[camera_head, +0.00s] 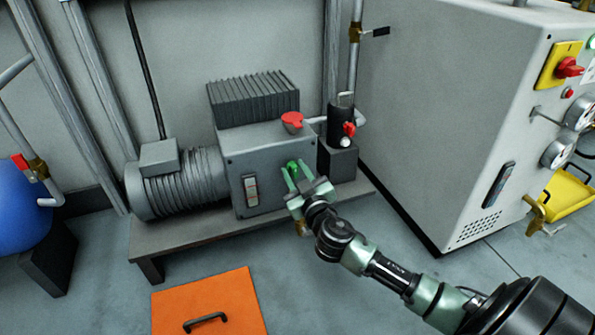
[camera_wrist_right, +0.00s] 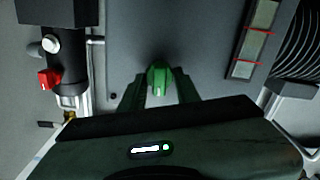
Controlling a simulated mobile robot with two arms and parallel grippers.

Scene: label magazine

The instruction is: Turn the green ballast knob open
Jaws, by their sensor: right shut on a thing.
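The green ballast knob (camera_head: 293,166) sits on the front face of the grey pump housing (camera_head: 268,150), to the right of a small sight gauge. My right gripper (camera_head: 297,178) is at the knob with its fingers shut on it. In the right wrist view the green knob (camera_wrist_right: 158,78) lies between the two fingertips (camera_wrist_right: 159,92), against the flat grey face. The fingers hide parts of the knob's sides. My left gripper is in neither view.
A red cap (camera_head: 292,120) is on top of the housing. A black cylinder with a red knob (camera_head: 349,129) stands to its right. The large grey cabinet (camera_head: 430,110) rises on the right. An orange floor plate (camera_head: 208,300) lies in front of the pump bench (camera_head: 180,238).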

